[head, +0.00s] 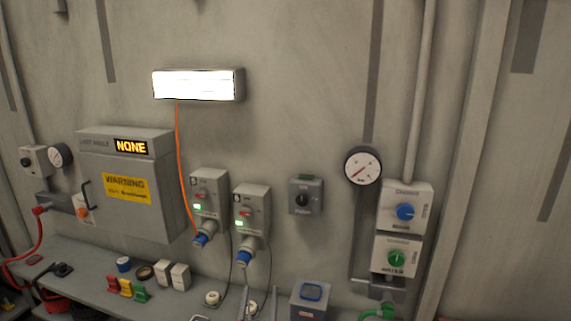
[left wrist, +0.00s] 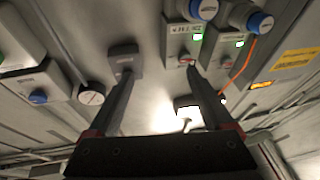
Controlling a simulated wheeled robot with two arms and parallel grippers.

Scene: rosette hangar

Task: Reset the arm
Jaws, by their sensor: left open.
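My left gripper (head: 261,300) shows at the bottom middle of the head view, in front of the wall with the switch boxes. In the left wrist view its two fingers (left wrist: 160,72) stand wide apart with nothing between them. The tips appear in front of the grey wall, near a grey switch box (left wrist: 124,58) and the socket boxes (left wrist: 186,42); whether they touch anything I cannot tell. My right gripper is in neither view.
Two socket boxes (head: 209,190) (head: 251,205) with blue plugs hang mid-wall, an orange cable running from a lit lamp (head: 198,85). A grey cabinet (head: 100,185) reads NONE. A shelf (head: 90,270) holds small items. A blue-lidded box (head: 309,302) stands near my gripper.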

